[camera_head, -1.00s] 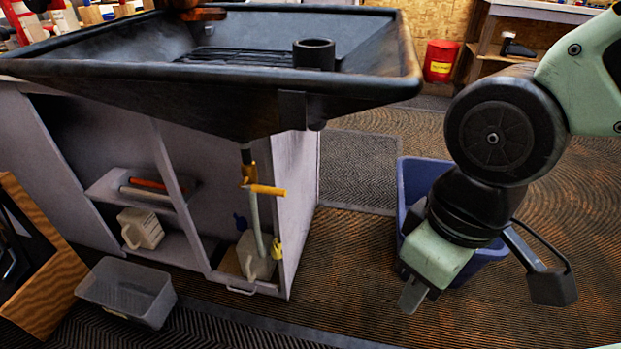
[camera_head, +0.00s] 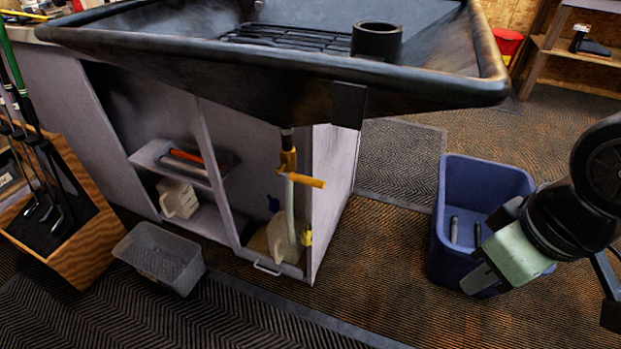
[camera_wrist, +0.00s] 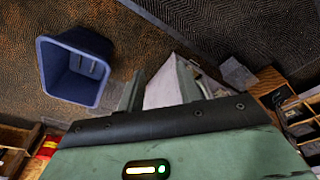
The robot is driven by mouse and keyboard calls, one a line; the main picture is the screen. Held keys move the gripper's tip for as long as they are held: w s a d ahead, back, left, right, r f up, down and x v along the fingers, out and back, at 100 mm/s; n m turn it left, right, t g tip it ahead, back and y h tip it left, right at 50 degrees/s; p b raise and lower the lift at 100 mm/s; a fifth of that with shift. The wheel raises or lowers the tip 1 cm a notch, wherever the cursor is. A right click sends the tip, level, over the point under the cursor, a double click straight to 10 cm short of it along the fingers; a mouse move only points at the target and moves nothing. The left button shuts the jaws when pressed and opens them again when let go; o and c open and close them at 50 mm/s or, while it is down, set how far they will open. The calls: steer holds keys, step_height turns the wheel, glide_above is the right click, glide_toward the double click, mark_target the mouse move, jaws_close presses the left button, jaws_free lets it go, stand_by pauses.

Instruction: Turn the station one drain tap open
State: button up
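The drain tap (camera_head: 288,160) hangs under the black sink basin (camera_head: 220,85), on a short pipe. Its yellow handle (camera_head: 305,182) points sideways to the right, across the pipe. A pale hose (camera_head: 291,210) runs down from the tap into a whitish jug (camera_head: 268,232) in the cabinet. My gripper (camera_head: 480,252) is at the right, over the blue bin's near side in the picture and well apart from the tap. In the wrist view my gripper (camera_wrist: 160,88) has its two fingers apart with nothing between them. I cannot make out the tap in the wrist view.
The blue bin (camera_head: 505,180) stands right of the cabinet (camera_head: 335,190), holding dark cylinders. A grey tub (camera_head: 160,258) sits on the floor at front left. A wooden club rack (camera_head: 75,245) is farther left. The floor before the cabinet's right side is clear.

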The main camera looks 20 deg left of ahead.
steer(key=w+a+f+n+t+y, duration=0.2)
steer(key=w+a+f, duration=0.1)
steer(key=w, duration=0.5)
steer(key=n+g+y, duration=0.2)
steer(key=n+y, duration=0.3)
steer(key=y, duration=1)
glide_toward(292, 178)
steer(key=shift+m, duration=0.3)
steer(key=a, duration=0.2)
steer(key=w+a, duration=0.1)
steer(key=a, duration=0.4)
steer(key=shift+w+a+f, duration=0.15)
steer(key=shift+a+f, duration=0.05)
steer(key=shift+f, duration=0.05)
steer(key=shift+c, duration=0.3)
jaws_close()
